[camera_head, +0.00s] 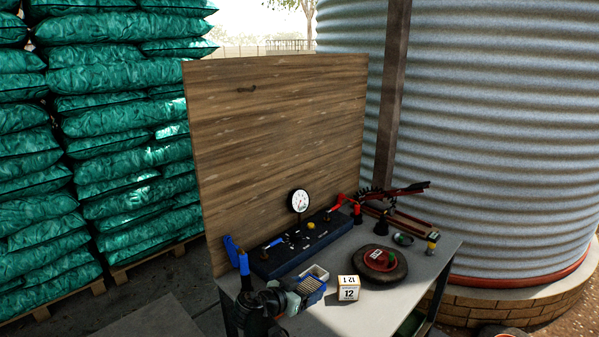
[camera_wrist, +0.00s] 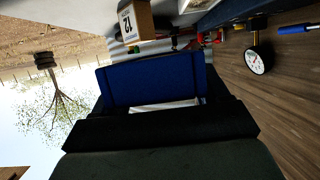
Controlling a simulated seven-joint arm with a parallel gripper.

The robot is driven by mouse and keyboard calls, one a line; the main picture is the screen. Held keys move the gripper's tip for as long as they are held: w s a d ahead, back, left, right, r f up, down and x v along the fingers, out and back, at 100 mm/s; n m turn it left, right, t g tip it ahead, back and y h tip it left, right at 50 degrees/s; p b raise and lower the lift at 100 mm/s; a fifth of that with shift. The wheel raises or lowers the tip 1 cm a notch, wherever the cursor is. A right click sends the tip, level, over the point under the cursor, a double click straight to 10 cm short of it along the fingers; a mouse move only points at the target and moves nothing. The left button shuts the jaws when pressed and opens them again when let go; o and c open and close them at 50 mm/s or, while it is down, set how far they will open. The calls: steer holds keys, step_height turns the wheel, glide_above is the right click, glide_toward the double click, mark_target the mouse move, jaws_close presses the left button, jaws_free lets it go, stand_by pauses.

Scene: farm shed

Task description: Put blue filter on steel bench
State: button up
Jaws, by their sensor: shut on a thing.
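The blue filter (camera_head: 315,288) is at the near left part of the steel bench (camera_head: 408,283). It shows a blue frame with pale ribs. My gripper (camera_head: 288,299) is shut on it from the left. In the wrist view the filter (camera_wrist: 152,80) is a broad blue panel held between the dark fingers of my gripper (camera_wrist: 155,115). I cannot tell whether the filter touches the bench top or hangs just above it.
A box marked 12 (camera_head: 348,288) stands right of the filter. A small white container (camera_head: 316,271) is behind it. The bench's front right is clear.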

steer(key=w+d, duration=0.1)
steer(key=w+d+n+t+y, duration=0.1)
steer(key=w, duration=0.1)
steer(key=w+n+y, duration=0.1)
steer(key=w, duration=0.1)
steer(key=shift+w+d+r+t, duration=0.15)
steer(key=shift+d+r+t, duration=0.15)
steer(key=shift+d, duration=0.1)
steer(key=w+d+r+n+t+y, duration=0.2)
steer(key=w+d+r+n+y, duration=0.45)
steer(key=w+d+r, duration=0.8)
steer(key=m+g+h, duration=0.8)
steer(key=m+h, duration=0.4)
steer(key=m, duration=0.2)
glide_above(312, 328)
step_height(312, 328, down, 15)
steer(key=shift+n, duration=0.25)
steer(key=shift+f, duration=4.75)
